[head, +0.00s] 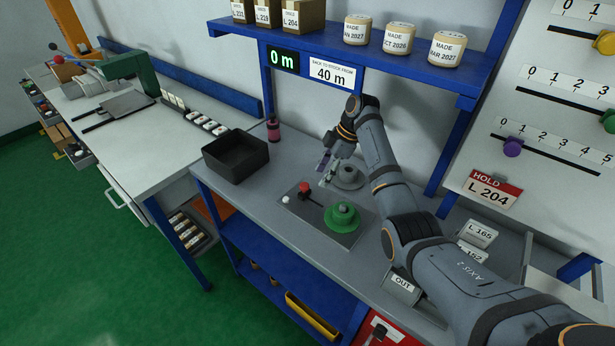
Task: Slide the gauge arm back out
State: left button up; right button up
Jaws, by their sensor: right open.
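On the grey bench a payoff plate (301,217) carries a green reel hub (343,219) and a short black arm with a red knob (304,187), which looks like the gauge arm. The arm points toward the green hub; I cannot tell whether they touch. A white button (285,198) is left of the knob. My right gripper (324,163) is open and empty behind the plate, apart from the red knob. It is beside a grey round hub (348,178), partly hidden by my wrist. My left gripper is not in view.
A black bin (236,156) and a dark pink spool (273,129) stand left of the plate. A display (283,58) reads 0 m, beside a 40 m sign (332,74). A blue shelf (340,45) overhangs the bench back. Label blocks (478,233) stand right.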

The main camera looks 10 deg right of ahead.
jog(key=s+d, duration=0.1)
jog(key=d, duration=0.6)
jog(key=shift+d, duration=0.25)
